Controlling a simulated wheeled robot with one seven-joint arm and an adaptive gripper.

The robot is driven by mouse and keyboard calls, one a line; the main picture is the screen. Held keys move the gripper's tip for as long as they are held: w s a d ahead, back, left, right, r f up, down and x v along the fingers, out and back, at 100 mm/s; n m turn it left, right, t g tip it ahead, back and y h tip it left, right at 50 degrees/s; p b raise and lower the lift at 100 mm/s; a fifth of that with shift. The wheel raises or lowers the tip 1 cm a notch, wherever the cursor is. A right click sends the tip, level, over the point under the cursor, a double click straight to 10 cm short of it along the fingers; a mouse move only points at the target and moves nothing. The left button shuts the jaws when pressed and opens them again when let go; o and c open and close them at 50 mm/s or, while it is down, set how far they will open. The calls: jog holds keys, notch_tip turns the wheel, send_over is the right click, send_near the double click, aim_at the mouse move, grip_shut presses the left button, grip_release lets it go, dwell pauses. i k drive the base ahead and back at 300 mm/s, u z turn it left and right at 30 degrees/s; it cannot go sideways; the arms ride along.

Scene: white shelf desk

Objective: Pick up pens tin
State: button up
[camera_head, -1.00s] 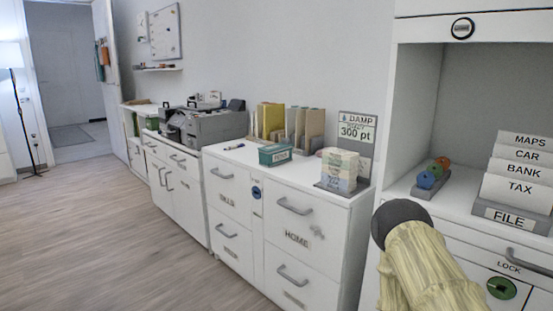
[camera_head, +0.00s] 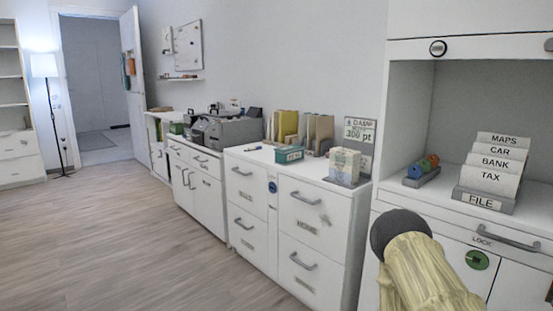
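A small teal tin (camera_head: 290,154) with a pale label stands on top of the white drawer cabinet, near its front edge. Its label is too small to read; it is the likeliest pens tin. A cream, ribbed sleeve of my arm with a dark rounded end shows at the lower right, in front of the cabinets and well apart from the tin. My gripper's fingers do not show.
A pen (camera_head: 253,148) lies left of the tin. Upright folders (camera_head: 285,126) stand behind it, a paper stack (camera_head: 344,163) and sign (camera_head: 360,130) to its right. A file holder (camera_head: 484,201) sits in the right shelf. The floor (camera_head: 120,230) at left is clear.

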aim_at(282, 158)
jog(key=u, duration=0.45)
jog(key=i, duration=0.85)
jog(key=u, duration=0.3)
